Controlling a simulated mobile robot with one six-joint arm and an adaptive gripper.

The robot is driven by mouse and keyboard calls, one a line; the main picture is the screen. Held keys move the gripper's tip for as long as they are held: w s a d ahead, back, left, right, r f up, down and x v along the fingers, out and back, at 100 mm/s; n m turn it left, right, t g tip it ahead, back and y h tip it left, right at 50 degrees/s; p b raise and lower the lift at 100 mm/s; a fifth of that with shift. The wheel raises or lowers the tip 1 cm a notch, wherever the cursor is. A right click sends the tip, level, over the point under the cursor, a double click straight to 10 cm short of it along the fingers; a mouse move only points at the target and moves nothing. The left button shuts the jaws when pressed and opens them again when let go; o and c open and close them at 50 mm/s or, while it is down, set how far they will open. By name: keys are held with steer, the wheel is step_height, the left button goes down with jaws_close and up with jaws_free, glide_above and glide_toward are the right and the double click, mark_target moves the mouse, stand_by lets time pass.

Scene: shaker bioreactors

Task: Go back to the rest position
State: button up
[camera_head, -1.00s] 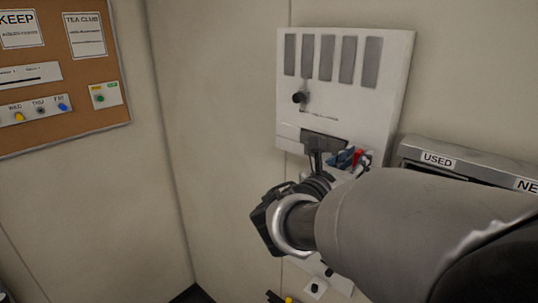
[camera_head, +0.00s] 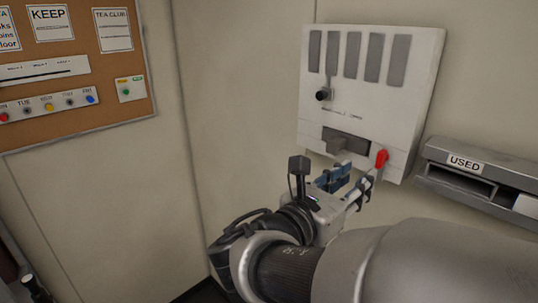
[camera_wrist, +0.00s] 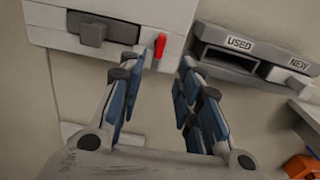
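My gripper (camera_head: 346,183) is in front of the lower part of a white wall box, with its fingers pointing toward the wall. In the wrist view, my gripper (camera_wrist: 155,85) has its two blue-padded fingers spread wide, with nothing between them. The white wall box (camera_head: 420,110) has several grey slots, a dark knob (camera_head: 323,95), a dark recess with a grey block (camera_head: 335,144) and a red lever (camera_head: 381,158). The grey block (camera_wrist: 92,34) and red lever (camera_wrist: 160,45) also show in the wrist view, beyond the fingers and apart from them.
A grey tray unit with a USED label (camera_head: 464,163) hangs right of the box; the wrist view also shows its NEW label (camera_wrist: 295,63). A corkboard (camera_head: 100,124) with notices and coloured buttons is at left. An orange object (camera_wrist: 301,167) sits at lower right. Bare wall lies between.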

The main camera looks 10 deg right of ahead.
steer(key=shift+v, duration=0.8)
steer(key=shift+d, duration=0.1)
steer(key=s+d+f+m+g+y+b, duration=0.35)
steer(key=s+f+m+b, duration=0.3)
steer(key=f, duration=0.55)
steer(key=s+d+f+m+g+y+b, duration=0.25)
steer(key=s+f+m+g+b, duration=0.4)
steer(key=f, duration=0.55)
steer(key=s+a+f+m+t+y+b, duration=0.3)
steer(key=s+a+f+m+y+b, duration=0.2)
steer(key=a+f+m+y+b, duration=0.3)
steer(key=a+f+m, duration=0.3)
steer(key=f+m, duration=0.1)
steer(key=f, duration=0.1)
steer(key=shift+s+f+m+t+b, duration=0.2)
steer(key=shift+f+m+t+b, duration=0.1)
steer(key=shift+m+t, duration=0.1)
